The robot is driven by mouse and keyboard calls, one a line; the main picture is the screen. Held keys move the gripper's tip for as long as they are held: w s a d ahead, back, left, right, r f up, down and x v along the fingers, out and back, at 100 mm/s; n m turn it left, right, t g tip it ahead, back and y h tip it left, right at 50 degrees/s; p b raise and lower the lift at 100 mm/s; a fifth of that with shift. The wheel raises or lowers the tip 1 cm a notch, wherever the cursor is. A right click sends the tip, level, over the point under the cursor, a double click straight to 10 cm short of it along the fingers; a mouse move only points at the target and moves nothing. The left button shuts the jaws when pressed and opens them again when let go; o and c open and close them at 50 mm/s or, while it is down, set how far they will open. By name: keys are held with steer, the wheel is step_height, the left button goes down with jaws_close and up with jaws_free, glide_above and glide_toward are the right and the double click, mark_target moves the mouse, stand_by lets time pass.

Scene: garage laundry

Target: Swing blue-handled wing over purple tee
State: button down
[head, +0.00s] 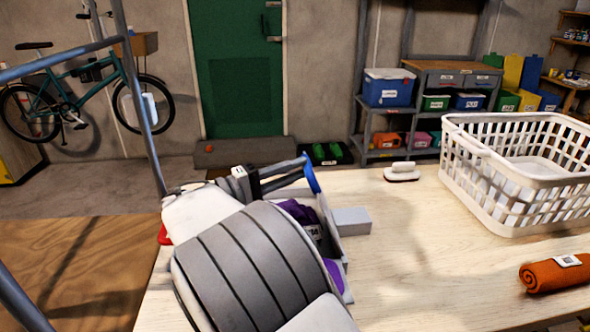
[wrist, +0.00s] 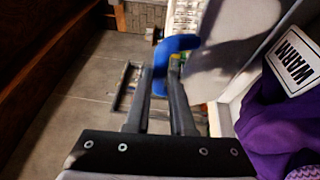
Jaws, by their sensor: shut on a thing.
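My gripper (head: 300,167) is shut on the blue handle (head: 312,177) at the far edge of the table. In the wrist view the blue handle (wrist: 176,46) sits between my fingertips (wrist: 163,75). A grey panel, the wing (wrist: 232,45), joins the handle and appears tilted up. The purple tee (wrist: 275,125) lies to the right of my gripper, with a white "WARM" label on it. In the head view the tee (head: 300,212) shows only partly behind my arm. The wing does not appear to cover the visible part of the tee. My arm hides most of the board.
A grey block (head: 351,220) stands just right of the tee. A white basket (head: 520,205), a rolled orange cloth (head: 553,274) and a white-handled brush-like item (head: 402,172) are farther right. The table's middle (head: 430,245) is clear. A metal frame (head: 137,90) stands at left.

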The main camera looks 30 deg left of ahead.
steer(key=c, duration=1)
jaws_free()
steer(key=shift+d+f, duration=0.1)
steer(key=shift+f, duration=0.35)
steer(key=shift+c, duration=0.2)
steer(key=shift+r, duration=0.1)
steer(key=shift+r, duration=0.1)
steer(key=p+v, duration=0.2)
steer(key=v, duration=1.5)
steer(key=shift+s, duration=0.1)
